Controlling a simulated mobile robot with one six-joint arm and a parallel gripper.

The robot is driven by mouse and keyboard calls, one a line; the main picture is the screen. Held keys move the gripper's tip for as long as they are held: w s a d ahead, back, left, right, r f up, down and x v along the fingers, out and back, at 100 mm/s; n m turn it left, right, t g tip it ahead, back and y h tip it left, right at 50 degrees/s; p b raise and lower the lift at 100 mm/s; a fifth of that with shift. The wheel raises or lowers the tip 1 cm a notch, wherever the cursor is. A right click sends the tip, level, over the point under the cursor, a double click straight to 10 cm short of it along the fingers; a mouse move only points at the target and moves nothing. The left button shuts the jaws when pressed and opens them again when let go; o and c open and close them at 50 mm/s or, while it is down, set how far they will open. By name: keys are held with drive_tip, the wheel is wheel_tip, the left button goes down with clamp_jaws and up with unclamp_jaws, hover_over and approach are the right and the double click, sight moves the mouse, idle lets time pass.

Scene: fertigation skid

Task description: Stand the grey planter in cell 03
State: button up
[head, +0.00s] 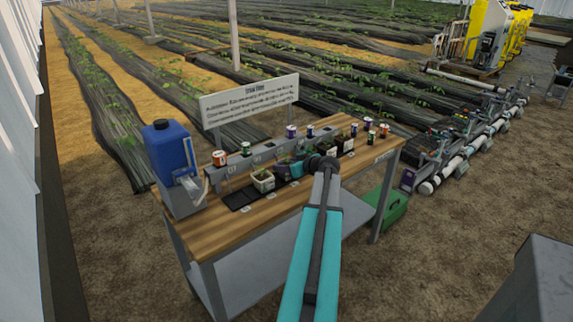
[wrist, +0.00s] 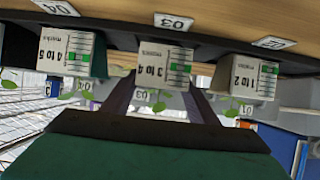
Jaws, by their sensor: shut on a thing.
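The grey planter (wrist: 160,68), with a "3 to 4 marks" label and a green seedling, sits between the fingers of my gripper (wrist: 163,92) in the wrist view, which is upside down. My gripper is shut on it. The cell 03 tag (wrist: 173,22) lines up with it on the table edge. In the head view my gripper (head: 300,163) is over the tray row and partly hides the planter (head: 286,167). I cannot tell whether the planter's base touches the cell floor.
A white planter (head: 263,181) stands on the left and a "4 to 5 marks" planter (wrist: 72,52) on the other side. The leftmost cell (head: 243,196) looks empty. A blue jug (head: 170,147), several small cans and a sign (head: 250,103) stand on the wooden bench (head: 215,235).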

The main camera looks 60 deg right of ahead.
drive_tip(key=shift+f, duration=0.15)
drive_tip(key=o, duration=1.1)
drive_tip(key=b+v, duration=0.2)
drive_tip(key=v, duration=1)
idle(0.5)
